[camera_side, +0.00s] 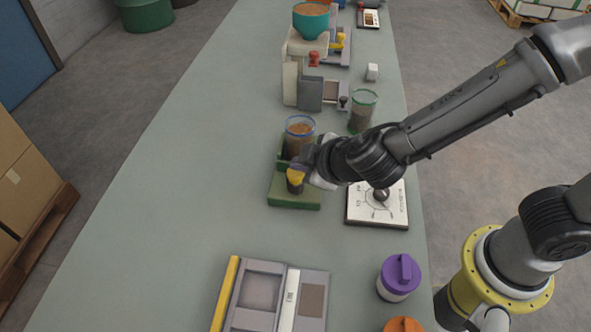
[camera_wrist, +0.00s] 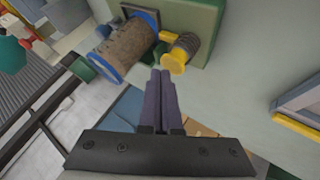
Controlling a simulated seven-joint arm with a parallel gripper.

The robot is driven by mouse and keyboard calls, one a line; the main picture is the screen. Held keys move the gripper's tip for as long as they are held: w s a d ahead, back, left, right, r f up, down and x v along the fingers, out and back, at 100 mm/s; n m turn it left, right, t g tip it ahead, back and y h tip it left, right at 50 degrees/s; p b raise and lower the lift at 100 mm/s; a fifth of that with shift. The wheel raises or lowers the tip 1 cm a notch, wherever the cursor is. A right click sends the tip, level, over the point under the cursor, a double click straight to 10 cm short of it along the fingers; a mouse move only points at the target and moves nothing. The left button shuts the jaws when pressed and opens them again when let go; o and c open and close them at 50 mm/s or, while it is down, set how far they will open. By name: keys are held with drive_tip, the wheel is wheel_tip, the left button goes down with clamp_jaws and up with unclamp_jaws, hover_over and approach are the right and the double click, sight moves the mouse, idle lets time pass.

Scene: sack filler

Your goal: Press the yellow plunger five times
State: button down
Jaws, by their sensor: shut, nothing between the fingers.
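The yellow plunger (camera_side: 297,174) sits on a dark cylinder at the front of a green dispenser base (camera_side: 293,200). In the wrist view its yellow cap (camera_wrist: 174,64) is just beyond my fingertips, with a ribbed shaft behind it. My gripper (camera_side: 306,161) is beside the plunger in the side view, partly hidden by my own wrist. In the wrist view my gripper's fingers (camera_wrist: 160,72) are together and hold nothing. I cannot tell whether the tips touch the cap. A blue-rimmed clear canister (camera_side: 299,130) of brown grain stands behind the plunger and also shows in the wrist view (camera_wrist: 126,48).
A white dial plate (camera_side: 364,212) lies right of the green base. A green-rimmed jar (camera_side: 363,112) stands behind it. A grey tray unit with a yellow edge (camera_side: 228,290) and a purple-lidded jar (camera_side: 399,277) are nearer. The table's left side is clear.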

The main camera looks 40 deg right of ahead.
sight(300, 176)
drive_tip(key=shift+f, duration=0.75)
idle(0.9)
drive_tip(key=shift+r, duration=1.15)
drive_tip(key=shift+r, duration=2.5)
idle(0.5)
wheel_tip(300, 176, up, 4)
drive_tip(key=shift+f, duration=0.1)
idle(0.3)
